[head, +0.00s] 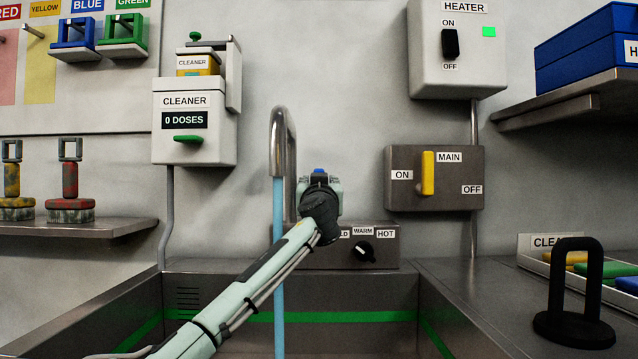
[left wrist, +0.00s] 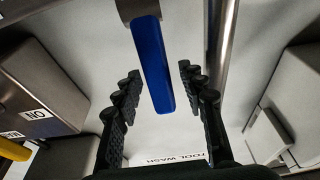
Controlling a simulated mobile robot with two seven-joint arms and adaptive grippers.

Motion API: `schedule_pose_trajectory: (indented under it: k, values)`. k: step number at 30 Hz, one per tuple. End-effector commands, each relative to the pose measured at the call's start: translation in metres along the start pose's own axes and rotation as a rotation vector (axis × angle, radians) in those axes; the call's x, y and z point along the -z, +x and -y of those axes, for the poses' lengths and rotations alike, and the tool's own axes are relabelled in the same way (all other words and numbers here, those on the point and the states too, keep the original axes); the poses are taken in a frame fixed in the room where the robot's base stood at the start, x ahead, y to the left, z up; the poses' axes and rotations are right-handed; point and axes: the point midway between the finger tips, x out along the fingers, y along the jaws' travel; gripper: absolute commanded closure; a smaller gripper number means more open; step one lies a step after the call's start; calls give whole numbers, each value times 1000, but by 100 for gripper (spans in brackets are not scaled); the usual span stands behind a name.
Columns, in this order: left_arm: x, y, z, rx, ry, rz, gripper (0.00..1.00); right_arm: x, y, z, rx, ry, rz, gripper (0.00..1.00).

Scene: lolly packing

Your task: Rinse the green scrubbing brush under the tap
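My left gripper (head: 320,178) is at the tap (head: 284,120), just right of its spout. In the left wrist view its fingers (left wrist: 159,72) are open, one on each side of a blue lever (left wrist: 153,60), with gaps visible on both sides. A light blue stream (head: 278,220) runs from the spout into the sink (head: 345,290). A green tool (head: 123,40) hangs under the GREEN label, and a green block (head: 600,269) lies in a tray at right. I cannot tell which is the green scrubbing brush. My right gripper is not in view.
A yellow MAIN lever (head: 428,173) stands upright between ON and OFF. The temperature knob (head: 363,250) is behind my arm's right side. The heater (head: 458,50) shows a green light. Dirty yellow (head: 13,185) and red (head: 70,185) brushes stand on the left shelf. A black loop-handled object (head: 575,290) stands at right.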

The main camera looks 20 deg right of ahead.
Motion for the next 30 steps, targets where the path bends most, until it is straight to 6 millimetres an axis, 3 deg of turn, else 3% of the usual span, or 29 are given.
schedule_pose_trajectory:
  k: [10,21,30]
  values:
    - [10,2,0,0,0,-5,59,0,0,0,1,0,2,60]
    - [82,17,2,4,8,-9,59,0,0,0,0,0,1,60]
    - [97,22,-1,-1,5,-3,59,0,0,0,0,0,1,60]
